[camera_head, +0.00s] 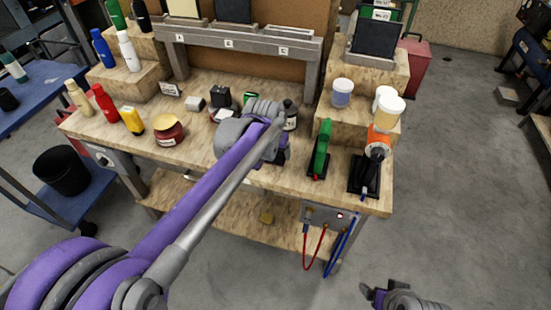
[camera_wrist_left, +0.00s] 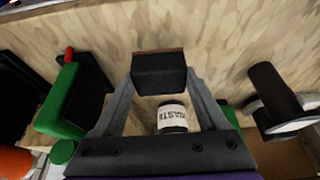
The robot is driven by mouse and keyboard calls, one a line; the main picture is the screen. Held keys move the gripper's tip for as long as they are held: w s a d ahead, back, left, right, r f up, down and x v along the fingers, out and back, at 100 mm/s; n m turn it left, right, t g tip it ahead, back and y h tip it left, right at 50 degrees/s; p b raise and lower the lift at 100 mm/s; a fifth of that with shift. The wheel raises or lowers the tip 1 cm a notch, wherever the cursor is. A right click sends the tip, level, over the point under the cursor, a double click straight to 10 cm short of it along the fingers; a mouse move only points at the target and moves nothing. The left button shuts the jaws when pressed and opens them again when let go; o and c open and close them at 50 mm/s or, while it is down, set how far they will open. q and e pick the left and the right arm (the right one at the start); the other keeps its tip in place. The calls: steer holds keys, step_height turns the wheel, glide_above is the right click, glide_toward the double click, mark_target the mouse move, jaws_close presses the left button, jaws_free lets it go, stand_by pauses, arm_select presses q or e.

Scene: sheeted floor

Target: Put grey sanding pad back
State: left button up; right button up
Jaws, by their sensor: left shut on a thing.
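In the left wrist view, a dark grey block with a thin brown face, seemingly the grey sanding pad (camera_wrist_left: 160,72), sits between the fingertips of my left gripper (camera_wrist_left: 161,78). The fingers are shut on its two sides, with the wooden bench top behind it. In the head view, my left gripper (camera_head: 281,152) is over the front middle of the bench (camera_head: 225,160); the arm hides the pad there. My right gripper (camera_head: 374,292) shows only partly at the bottom edge, away from the bench, and its finger opening is unclear.
A grey rack (camera_head: 237,44) with letter labels stands at the bench's back. A green tool (camera_head: 321,150) and an orange-and-black tool (camera_head: 374,155) stand right of my left gripper. A bottle labelled WASTE (camera_wrist_left: 172,117) is close by.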

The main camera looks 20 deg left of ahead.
mark_target(275, 159)
arm_select(q)
steer(key=shift+f, duration=1.4)
steer(key=shift+f, duration=0.1)
steer(key=o, duration=1.1)
steer(key=p+v, duration=0.1)
steer(key=v, duration=1.1)
steer(key=s+a+f, duration=0.1)
steer(key=s+f, duration=0.3)
steer(key=s, duration=0.4)
steer(key=s+f, duration=0.5)
steer(key=s, duration=0.3)
steer(key=s+a+f, duration=0.1)
steer(key=s+f, duration=0.3)
steer(key=s, duration=0.3)
steer(key=shift+s+a+f, duration=0.3)
steer(key=shift+s+a, duration=0.05)
steer(key=shift+s, duration=0.05)
